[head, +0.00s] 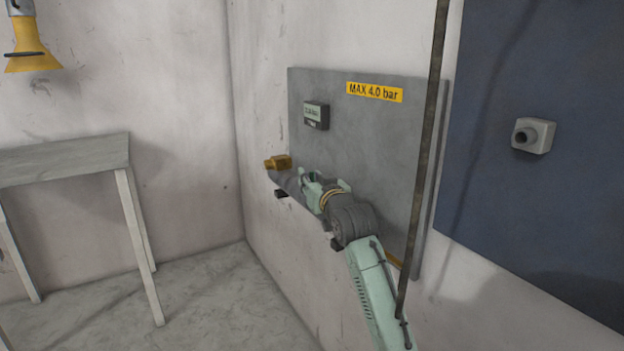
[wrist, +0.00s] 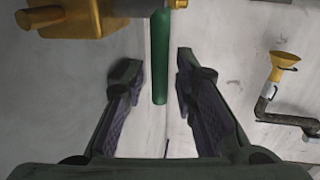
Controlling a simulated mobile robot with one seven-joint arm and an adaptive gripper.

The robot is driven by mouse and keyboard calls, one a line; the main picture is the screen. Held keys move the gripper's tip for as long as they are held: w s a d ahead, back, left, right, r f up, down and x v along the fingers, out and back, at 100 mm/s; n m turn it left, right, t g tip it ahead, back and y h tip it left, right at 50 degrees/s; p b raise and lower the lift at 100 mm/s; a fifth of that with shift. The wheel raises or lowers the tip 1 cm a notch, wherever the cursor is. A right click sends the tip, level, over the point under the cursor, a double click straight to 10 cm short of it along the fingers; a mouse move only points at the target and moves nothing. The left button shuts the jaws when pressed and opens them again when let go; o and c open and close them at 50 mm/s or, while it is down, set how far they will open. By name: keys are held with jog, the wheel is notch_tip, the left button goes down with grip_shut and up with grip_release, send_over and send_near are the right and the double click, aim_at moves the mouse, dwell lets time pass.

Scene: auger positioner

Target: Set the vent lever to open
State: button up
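The green lever (wrist: 160,60) shows in the wrist view, hanging down from the top edge beside a brass valve body (wrist: 75,17). My gripper (wrist: 156,78) is open, with one finger on each side of the lever's lower part. I see clear gaps on both sides, so neither finger appears to touch it. I cannot tell how deep the lever sits between the fingers. In the head view the brass body (head: 279,162) sticks out at the lower left of the grey wall panel, just beyond my gripper. My arm largely hides the lever there.
The grey panel (head: 375,130) carries a yellow "MAX 4.0 bar" label (head: 375,92) and a small display (head: 316,115). A thin dark rod (head: 425,150) runs down before it. A grey table (head: 65,160) and a yellow funnel (head: 30,52) are at left. A grey box (head: 540,138) is at right.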

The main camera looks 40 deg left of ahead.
grip_shut()
dwell(0.6)
